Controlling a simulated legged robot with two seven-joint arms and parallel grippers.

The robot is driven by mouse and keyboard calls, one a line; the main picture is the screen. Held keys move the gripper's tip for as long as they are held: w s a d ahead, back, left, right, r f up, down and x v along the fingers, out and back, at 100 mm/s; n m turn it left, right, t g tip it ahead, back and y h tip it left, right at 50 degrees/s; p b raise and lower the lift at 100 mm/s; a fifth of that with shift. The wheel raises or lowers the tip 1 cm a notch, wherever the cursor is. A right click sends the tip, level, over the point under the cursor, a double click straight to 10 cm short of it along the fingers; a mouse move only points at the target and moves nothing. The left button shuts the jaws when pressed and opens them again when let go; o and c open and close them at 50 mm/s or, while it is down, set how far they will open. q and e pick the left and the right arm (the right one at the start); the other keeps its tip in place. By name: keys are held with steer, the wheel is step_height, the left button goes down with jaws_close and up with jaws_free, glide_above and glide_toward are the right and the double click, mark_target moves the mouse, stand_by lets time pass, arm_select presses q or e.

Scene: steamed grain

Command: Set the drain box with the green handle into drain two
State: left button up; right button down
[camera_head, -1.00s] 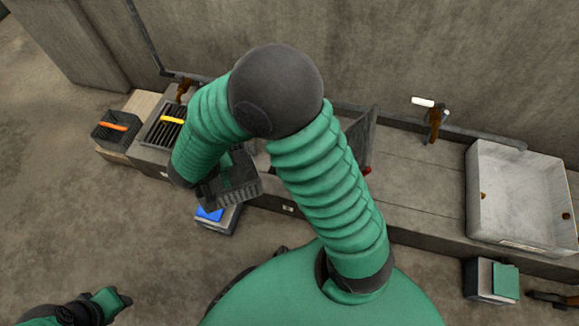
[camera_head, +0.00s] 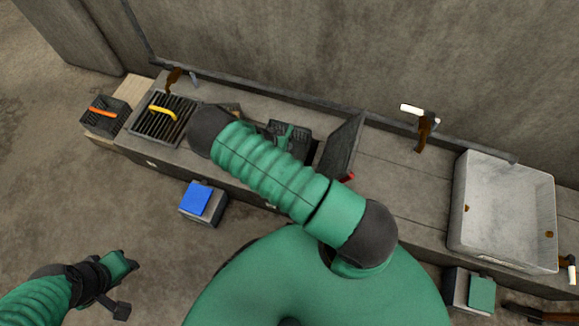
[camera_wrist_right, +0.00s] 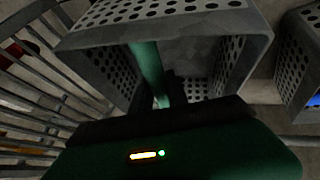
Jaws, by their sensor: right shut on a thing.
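The drain box (camera_wrist_right: 160,25) is grey and perforated, with a green handle (camera_wrist_right: 148,65), and fills the upper middle of the right wrist view. My right gripper (camera_head: 283,138) is shut on that handle. In the head view the gripper and the dark box (camera_head: 304,147) are over the middle of the long bench, left of a raised dark panel (camera_head: 342,146). My arm hides part of the bench there, and I cannot tell whether the box is inside an opening. My left gripper (camera_head: 122,285) is low at the left, away from the bench; its jaw state is unclear.
A grate with a yellow handle (camera_head: 162,113) lies on the bench's left part. An orange-handled box (camera_head: 104,113) stands beyond it. A red handle (camera_head: 348,177) is by the panel. A white basin (camera_head: 505,205) stands right. Blue-topped (camera_head: 197,199) and green-topped (camera_head: 481,293) boxes stand in front.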

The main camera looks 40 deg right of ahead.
steer(key=f+b, duration=0.1)
steer(key=f, duration=0.1)
steer(key=d+f+b, duration=0.1)
steer(key=f+b, duration=0.1)
steer(key=f, duration=0.1)
steer(key=d+f+b, duration=0.1)
steer(key=f+b, duration=0.1)
steer(key=shift+w+f, duration=0.1)
steer(key=shift+f, duration=0.2)
step_height(320, 180, down, 9)
steer(key=b, duration=0.6)
steer(key=shift+a+f, duration=0.1)
steer(key=shift+f, duration=0.1)
steer(key=shift+r, duration=0.2)
steer(key=c, duration=1.3)
jaws_free()
steer(key=shift+a, duration=0.1)
